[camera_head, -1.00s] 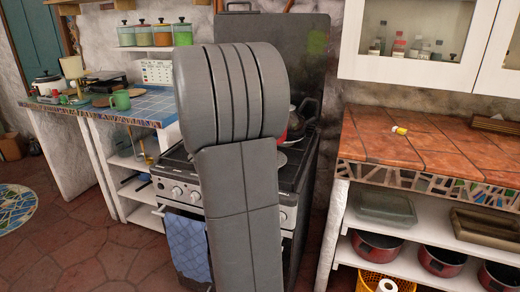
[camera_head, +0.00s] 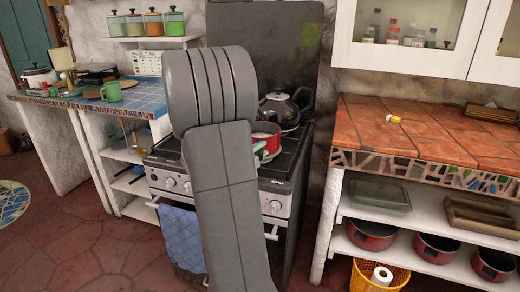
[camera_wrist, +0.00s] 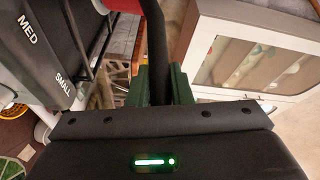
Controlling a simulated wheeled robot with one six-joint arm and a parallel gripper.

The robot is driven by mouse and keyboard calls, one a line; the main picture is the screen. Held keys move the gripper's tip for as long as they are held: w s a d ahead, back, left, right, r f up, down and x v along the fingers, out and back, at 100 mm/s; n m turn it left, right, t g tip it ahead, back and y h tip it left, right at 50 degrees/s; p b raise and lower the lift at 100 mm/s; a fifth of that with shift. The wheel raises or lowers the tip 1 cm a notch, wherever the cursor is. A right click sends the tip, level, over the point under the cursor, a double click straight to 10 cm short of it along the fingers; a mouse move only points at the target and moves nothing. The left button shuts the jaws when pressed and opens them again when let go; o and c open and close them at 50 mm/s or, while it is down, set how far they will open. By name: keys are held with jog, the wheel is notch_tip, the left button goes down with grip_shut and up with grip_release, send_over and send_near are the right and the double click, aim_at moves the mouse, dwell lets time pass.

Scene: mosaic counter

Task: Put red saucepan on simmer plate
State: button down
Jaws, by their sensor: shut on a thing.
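The red saucepan (camera_head: 266,131) shows in the head view over the stove top, partly hidden behind my arm. Its red side also shows at the top edge of the wrist view (camera_wrist: 122,5). My gripper (camera_wrist: 159,84) has its green fingers shut on the saucepan's dark handle (camera_wrist: 154,40). In the head view the fingers are mostly hidden by my arm. A small pale patch below the pan may be the simmer plate, but I cannot tell. I also cannot tell whether the pan touches the stove (camera_head: 285,172).
A dark kettle (camera_head: 280,108) stands at the back of the stove, close behind the saucepan. The tiled counter (camera_head: 370,128) is at the right, with several red pans on the shelf below. A blue towel (camera_head: 181,238) hangs on the stove front.

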jog(key=c, duration=1.3)
grip_release()
jog(key=v, duration=1.2)
jog(key=shift+r, duration=0.1)
